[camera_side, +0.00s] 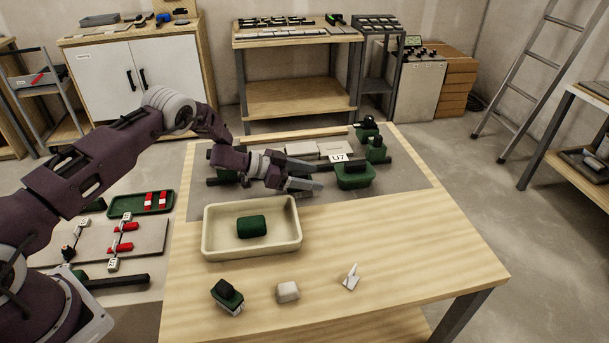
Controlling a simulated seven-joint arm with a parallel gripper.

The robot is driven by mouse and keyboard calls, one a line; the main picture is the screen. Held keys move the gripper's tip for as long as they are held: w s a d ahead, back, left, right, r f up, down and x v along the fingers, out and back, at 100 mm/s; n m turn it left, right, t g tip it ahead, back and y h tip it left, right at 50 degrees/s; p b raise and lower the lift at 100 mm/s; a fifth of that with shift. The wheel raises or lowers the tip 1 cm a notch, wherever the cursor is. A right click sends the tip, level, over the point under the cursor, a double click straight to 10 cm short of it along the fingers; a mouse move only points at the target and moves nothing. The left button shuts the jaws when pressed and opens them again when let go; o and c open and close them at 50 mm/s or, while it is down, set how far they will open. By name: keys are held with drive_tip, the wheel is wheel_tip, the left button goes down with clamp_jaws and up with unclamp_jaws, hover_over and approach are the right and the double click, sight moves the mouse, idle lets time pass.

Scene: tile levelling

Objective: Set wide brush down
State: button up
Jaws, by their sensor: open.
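A dark green and black brush (228,296) with pale bristles underneath sits on the wooden table (420,240), near its front left corner. It looks like the wide brush. My gripper (314,177) is well behind it and to the right, above the grey mat, pointing right. Its two fingers are apart with nothing seen between them. My gripper and the brush are not touching.
A cream tray (208,232) holding a green block (252,226) stands behind the brush. A whitish block (287,292) and a small white pointed piece (351,278) lie to its right. A green tub (354,179) stands right of my gripper. The table's right front is clear.

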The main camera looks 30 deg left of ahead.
drive_tip(key=v, duration=1.2)
drive_tip(key=w+a+r+n+t+y, duration=0.1)
drive_tip(key=w+a+r+t+y, duration=0.15)
drive_tip(key=r, duration=0.55)
drive_tip(key=w+a+r+n+t+y, duration=0.1)
drive_tip(key=w+r+y, duration=0.15)
drive_tip(key=r, duration=0.45)
drive_tip(key=s+a+r+n+y, duration=0.1)
drive_tip(key=s+r+n+y, duration=0.1)
drive_tip(key=s+r+y, duration=0.3)
drive_tip(key=s+a+r+n+y, duration=0.1)
drive_tip(key=s+r+n, duration=0.15)
drive_tip(key=r, duration=0.45)
drive_tip(key=s+d+r+n+g+y, duration=0.1)
drive_tip(key=s+d+r+g, duration=0.1)
drive_tip(key=s, duration=0.6)
drive_tip(key=s+d+r+n+g, duration=0.1)
drive_tip(key=s+d, duration=0.1)
drive_tip(key=s, duration=0.6)
drive_tip(key=s+d+f+g+h, duration=0.1)
drive_tip(key=s+d, duration=0.3)
drive_tip(key=s, duration=0.6)
drive_tip(key=s+d+f+g+h, duration=0.1)
drive_tip(key=s+d+f+g, duration=0.2)
drive_tip(key=s, duration=0.7)
drive_tip(key=shift+s+d+f+h, duration=0.3)
drive_tip(key=shift+s+d+f, duration=0.1)
